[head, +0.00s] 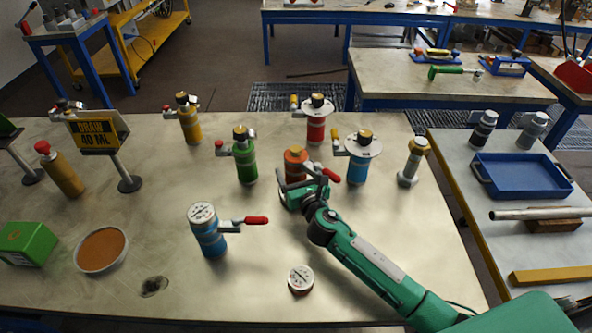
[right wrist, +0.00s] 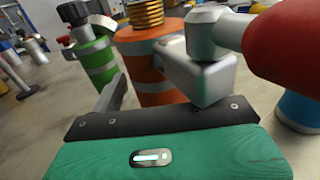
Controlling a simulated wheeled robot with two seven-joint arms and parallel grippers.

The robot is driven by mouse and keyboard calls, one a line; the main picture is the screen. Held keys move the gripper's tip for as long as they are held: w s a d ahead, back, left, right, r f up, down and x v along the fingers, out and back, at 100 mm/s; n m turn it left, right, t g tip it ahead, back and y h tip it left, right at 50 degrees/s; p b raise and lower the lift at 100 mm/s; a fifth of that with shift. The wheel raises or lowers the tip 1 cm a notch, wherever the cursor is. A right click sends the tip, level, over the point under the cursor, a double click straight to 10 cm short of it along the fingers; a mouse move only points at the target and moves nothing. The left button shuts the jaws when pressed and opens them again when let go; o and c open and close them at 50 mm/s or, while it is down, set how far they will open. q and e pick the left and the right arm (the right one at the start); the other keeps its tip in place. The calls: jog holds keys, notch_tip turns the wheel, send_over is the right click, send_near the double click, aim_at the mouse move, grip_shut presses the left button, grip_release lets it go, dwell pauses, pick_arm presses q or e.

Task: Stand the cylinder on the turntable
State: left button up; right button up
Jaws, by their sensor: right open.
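An orange cylinder (head: 295,157) with a brass top stands upright on the table, its red-handled valve (head: 328,176) on the right. My right gripper (head: 300,186) is open just in front of it. In the right wrist view the orange cylinder (right wrist: 155,65) stands ahead, with one finger (right wrist: 111,95) to its left; the grey valve body and red handle (right wrist: 285,50) hide the other side. I cannot tell whether the fingers touch it. A low round disc with a brown top and pale rim (head: 101,249), likely the turntable, lies empty at front left. My left gripper is out of view.
Green (head: 244,160), blue (head: 358,160), red (head: 316,122) and yellow (head: 189,120) vessels stand close around. A blue gauge-topped vessel (head: 209,232) stands between my gripper and the disc. A loose gauge (head: 301,279), a sign (head: 98,134) and a green box (head: 27,243) are also there.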

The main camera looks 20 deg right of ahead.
jog(key=s, duration=0.9)
jog(key=shift+s+d+b, duration=0.25)
jog(key=shift+s+b, duration=0.1)
jog(key=shift+s, duration=0.7)
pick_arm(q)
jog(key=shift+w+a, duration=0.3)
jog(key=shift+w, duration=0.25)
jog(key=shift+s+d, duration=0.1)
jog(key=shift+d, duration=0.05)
